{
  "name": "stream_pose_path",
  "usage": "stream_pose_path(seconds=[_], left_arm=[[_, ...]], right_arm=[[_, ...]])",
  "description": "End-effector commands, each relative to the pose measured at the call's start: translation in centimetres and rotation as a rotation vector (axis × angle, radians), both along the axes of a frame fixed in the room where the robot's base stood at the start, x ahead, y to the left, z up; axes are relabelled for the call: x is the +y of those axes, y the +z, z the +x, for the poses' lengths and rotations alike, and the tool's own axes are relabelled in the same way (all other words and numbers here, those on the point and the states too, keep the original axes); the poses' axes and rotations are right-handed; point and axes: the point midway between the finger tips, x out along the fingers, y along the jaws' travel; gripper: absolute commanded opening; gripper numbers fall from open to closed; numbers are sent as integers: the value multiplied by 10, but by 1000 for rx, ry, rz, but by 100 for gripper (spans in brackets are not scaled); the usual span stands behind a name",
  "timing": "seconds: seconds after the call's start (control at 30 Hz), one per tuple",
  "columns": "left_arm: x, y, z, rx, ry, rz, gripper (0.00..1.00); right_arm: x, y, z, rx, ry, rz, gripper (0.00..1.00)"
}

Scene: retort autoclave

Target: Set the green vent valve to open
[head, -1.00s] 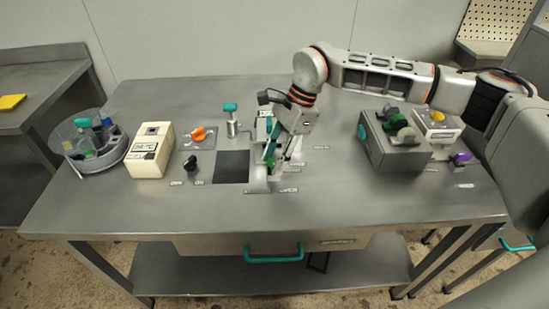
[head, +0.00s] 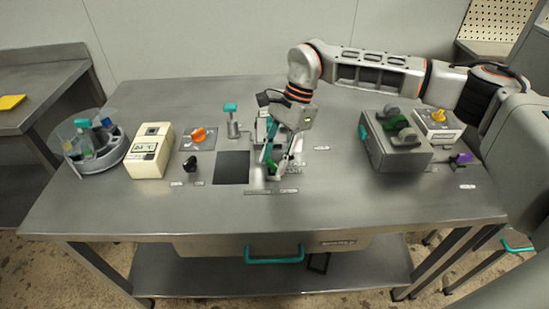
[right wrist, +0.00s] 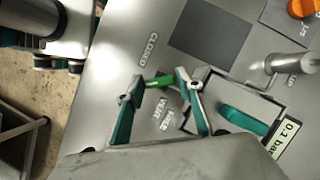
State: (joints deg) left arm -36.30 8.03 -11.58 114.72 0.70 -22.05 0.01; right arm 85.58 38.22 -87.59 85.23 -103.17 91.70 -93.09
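The green vent valve (right wrist: 158,81) shows in the right wrist view as a short green handle between my right fingertips. A "CLOSED" label (right wrist: 152,49) lies on the tabletop beyond it, and another label (right wrist: 165,115), partly readable as "VENT", lies nearer. In the head view the green handle (head: 271,168) is partly hidden by the fingers. My right gripper (right wrist: 160,79) points down over the valve with its fingers apart, one on each side of the handle. Whether either fingertip touches the handle is unclear. My left gripper is in neither view.
A gauge reading "0.1 bar" (right wrist: 288,138) stands close beside my right fingers. A teal-topped post (head: 231,118), an orange knob (head: 198,134) and a black knob (head: 191,164) stand left. A grey box (head: 390,154) stands right. The table's front is clear.

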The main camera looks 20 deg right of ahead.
Motion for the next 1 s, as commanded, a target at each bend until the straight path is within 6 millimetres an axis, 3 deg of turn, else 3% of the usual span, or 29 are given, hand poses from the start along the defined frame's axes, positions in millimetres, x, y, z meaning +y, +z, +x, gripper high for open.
stream_pose_path(seconds=[0.43, 1.0], left_arm=[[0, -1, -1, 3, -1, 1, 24], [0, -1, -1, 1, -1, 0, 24]], right_arm=[[-3, 9, 2, -1, -3, -1, 39], [-39, 101, 15, -1, -3, -1, 39]])
